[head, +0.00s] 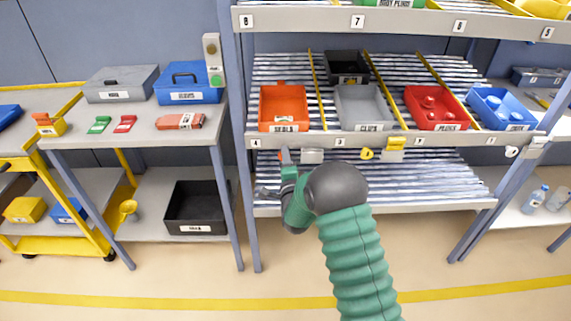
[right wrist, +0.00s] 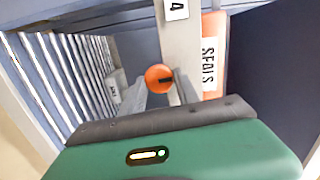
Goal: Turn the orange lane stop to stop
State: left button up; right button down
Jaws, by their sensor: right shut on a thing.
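The orange lane stop (right wrist: 158,78) is a round knob with a dark bar on its face, in the right wrist view. It sits on the shelf's front rail beside the number 4 label (right wrist: 176,9). My right gripper (right wrist: 160,88) has its grey fingers on either side of the knob and is shut on it. In the head view, my green right arm reaches up to the rail, with the gripper (head: 286,157) below the orange SEALS bin (head: 284,127). The gripper mostly hides the knob there. My left gripper is not in view.
A grey bin (head: 362,122), a red bin (head: 437,121) and a blue bin (head: 503,117) stand along the same shelf. A shelf post (head: 233,150) stands close left.

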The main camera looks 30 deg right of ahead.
jog(key=shift+f+m+b, duration=0.15)
jog(key=shift+m+b, duration=0.15)
jog(key=shift+m, duration=0.1)
jog(key=c, duration=0.9)
grip_release()
jog(key=shift+d, duration=0.1)
jog(key=v, duration=1.7)
jog(key=shift+d+p, duration=0.15)
jog(key=shift+p, duration=0.2)
jog(key=shift+f, duration=0.1)
